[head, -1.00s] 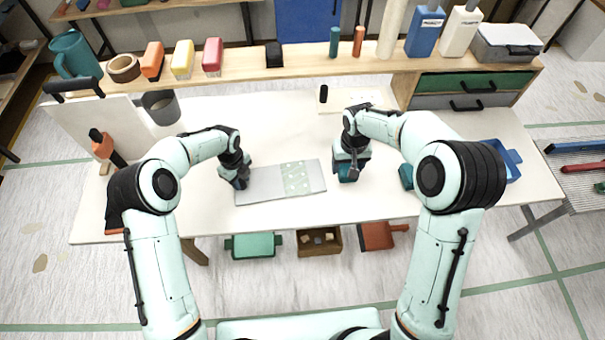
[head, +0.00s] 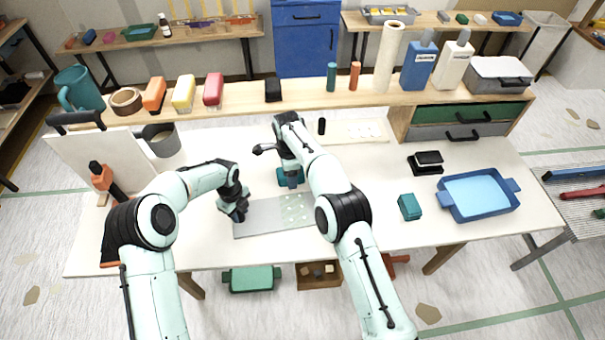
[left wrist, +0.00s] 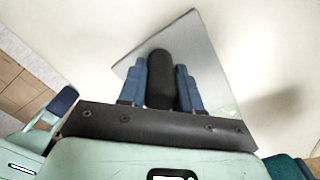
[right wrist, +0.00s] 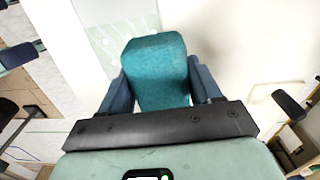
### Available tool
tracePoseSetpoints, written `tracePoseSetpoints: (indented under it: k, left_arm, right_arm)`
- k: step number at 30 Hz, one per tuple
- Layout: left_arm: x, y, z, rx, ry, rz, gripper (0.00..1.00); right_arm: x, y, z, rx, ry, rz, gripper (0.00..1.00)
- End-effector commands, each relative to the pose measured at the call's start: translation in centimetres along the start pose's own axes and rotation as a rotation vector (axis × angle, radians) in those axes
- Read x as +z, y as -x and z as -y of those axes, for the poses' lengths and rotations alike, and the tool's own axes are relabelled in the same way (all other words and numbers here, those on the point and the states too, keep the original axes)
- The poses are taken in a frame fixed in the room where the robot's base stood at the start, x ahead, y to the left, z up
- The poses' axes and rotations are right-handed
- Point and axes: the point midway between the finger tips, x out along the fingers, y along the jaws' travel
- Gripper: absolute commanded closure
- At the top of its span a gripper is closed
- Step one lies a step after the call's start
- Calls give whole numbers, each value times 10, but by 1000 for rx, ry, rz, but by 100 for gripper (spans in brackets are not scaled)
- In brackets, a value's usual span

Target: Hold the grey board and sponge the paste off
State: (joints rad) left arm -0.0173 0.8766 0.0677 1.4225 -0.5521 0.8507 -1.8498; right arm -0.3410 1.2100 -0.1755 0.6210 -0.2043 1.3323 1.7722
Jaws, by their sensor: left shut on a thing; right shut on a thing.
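The grey board (head: 258,219) lies on the white table, with a pale green paste patch (head: 296,207) on its right part. My left gripper (head: 238,212) is at the board's left end, shut on a black grip piece (left wrist: 160,78) over the board (left wrist: 205,50). My right gripper (head: 291,181) is shut on a teal sponge (right wrist: 155,70), partly hidden in the head view. The sponge is by the board's far edge, near the paste, which also shows in the right wrist view (right wrist: 118,42). I cannot tell whether it touches the board.
A blue tray (head: 480,195), a teal block (head: 409,207) and a black item (head: 426,162) are on the right of the table. A shelf (head: 310,97) with bottles and blocks runs along the back. An upright white board (head: 95,160) and a grey pot (head: 163,139) are at left.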

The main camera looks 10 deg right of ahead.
Motion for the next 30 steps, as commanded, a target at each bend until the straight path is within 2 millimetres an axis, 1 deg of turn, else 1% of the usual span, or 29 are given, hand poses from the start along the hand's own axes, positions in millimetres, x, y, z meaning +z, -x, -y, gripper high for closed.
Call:
tracePoseSetpoints:
  k: [1,14,17,24,30]
  left_arm:
    - [-2,-3,-2,5,-1,-4,100]
    - [-2,-4,-2,6,-1,-5,100]
    - [-2,-4,-2,7,-1,-5,100]
    - [-2,-4,-2,7,-1,-5,100]
    - [-2,-4,-2,7,-1,-5,100]
  right_arm:
    - [2,-1,0,0,-12,1,68]
    - [3,-3,0,0,-21,0,68]
    - [3,-10,0,2,-20,0,68]
    - [3,-38,0,2,-20,0,68]
    - [3,-57,0,1,-20,0,68]
